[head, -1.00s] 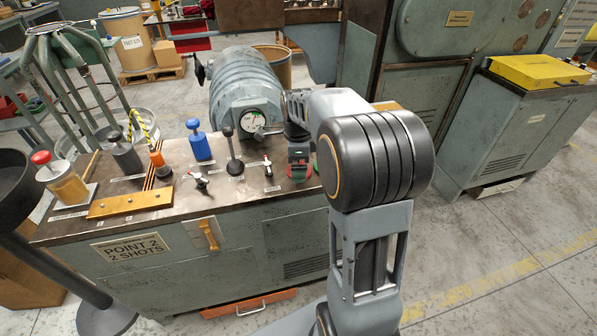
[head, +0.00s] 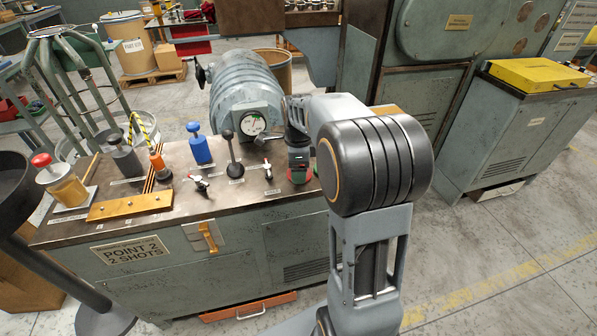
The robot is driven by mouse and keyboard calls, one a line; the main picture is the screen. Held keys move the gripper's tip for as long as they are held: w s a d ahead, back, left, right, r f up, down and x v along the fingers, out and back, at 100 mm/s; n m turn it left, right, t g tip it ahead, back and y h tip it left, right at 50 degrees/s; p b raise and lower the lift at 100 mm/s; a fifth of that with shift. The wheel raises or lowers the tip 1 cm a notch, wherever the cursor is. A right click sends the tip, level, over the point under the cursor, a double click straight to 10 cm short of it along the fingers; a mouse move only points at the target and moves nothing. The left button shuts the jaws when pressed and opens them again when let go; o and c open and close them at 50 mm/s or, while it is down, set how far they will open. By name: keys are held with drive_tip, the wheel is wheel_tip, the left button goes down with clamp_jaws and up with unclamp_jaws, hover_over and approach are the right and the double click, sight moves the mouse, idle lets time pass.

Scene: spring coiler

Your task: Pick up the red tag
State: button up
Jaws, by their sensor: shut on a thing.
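My gripper (head: 299,163) is over the right end of the workbench top, seen from behind the arm. It is shut on a small red piece, which looks like the red tag (head: 298,177). The tag shows only as a small patch at the fingertips, low over the bench top. I cannot tell whether it still touches the bench. A bit of green shows beside the fingers, and my arm hides what lies to the right.
On the bench (head: 130,228) stand a blue-handled block (head: 201,149), a black-knobbed lever (head: 234,155), small red-tipped valves (head: 198,183), an orange-topped cylinder (head: 158,166) and a red-knobbed stamp (head: 62,184). A ribbed grey drum with a gauge (head: 252,122) is behind. Floor at right is clear.

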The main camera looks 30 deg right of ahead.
drive_tip(key=shift+r, duration=0.15)
drive_tip(key=shift+r, duration=0.25)
drive_tip(key=r, duration=0.1)
drive_tip(key=r+p, duration=0.1)
drive_tip(key=r, duration=0.1)
drive_tip(key=shift+s+d+r, duration=0.1)
drive_tip(key=shift+s+r, duration=0.1)
drive_tip(key=shift+s, duration=0.15)
drive_tip(key=s+d+r+p, duration=0.2)
drive_tip(key=s+d+r, duration=0.1)
drive_tip(key=s+r, duration=0.85)
drive_tip(key=r+p, duration=0.2)
drive_tip(key=s+r+p, duration=0.1)
drive_tip(key=p, duration=0.1)
drive_tip(key=r+p, duration=0.2)
drive_tip(key=p, duration=0.1)
drive_tip(key=shift+s+a+r, duration=0.1)
drive_tip(key=shift+s+r, duration=0.15)
drive_tip(key=shift+r, duration=0.05)
